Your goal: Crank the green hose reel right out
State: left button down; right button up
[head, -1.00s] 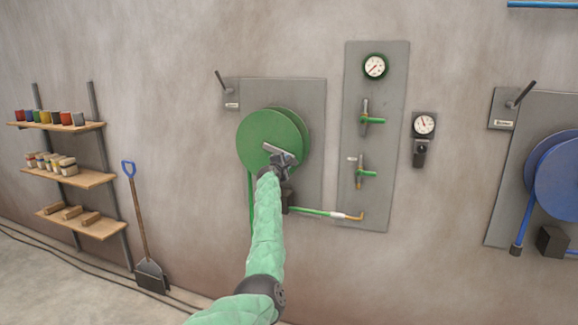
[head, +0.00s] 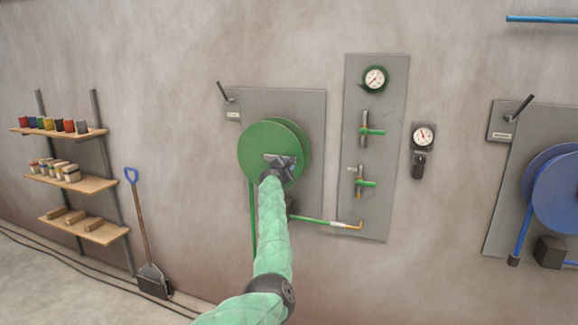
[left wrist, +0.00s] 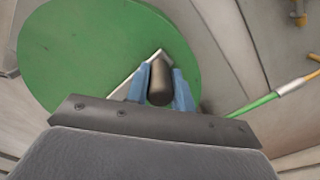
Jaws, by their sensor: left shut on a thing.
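The green hose reel (head: 262,143) is mounted on a grey wall plate, with green hose hanging from its left side. Its round face also fills much of the left wrist view (left wrist: 80,50). My left gripper (head: 280,166) is at the lower right of the reel's face. In the left wrist view its two blue fingers (left wrist: 159,90) are closed on either side of a dark crank handle (left wrist: 160,77). The handle sits on a pale crank arm (left wrist: 128,72) that lies across the reel's face. My right gripper is not in view.
A panel with a gauge (head: 375,79) and green valves (head: 366,131) stands right of the reel. A second gauge (head: 423,137) and a blue reel (head: 562,190) are farther right. Shelves (head: 78,186) and a shovel (head: 152,275) are at the left. A lever (head: 222,91) sits at the plate's upper left.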

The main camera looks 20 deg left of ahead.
pick_arm(q)
jog(key=shift+a, duration=0.1)
jog(key=c, duration=1.2)
grip_release()
jog(key=shift+a, duration=0.1)
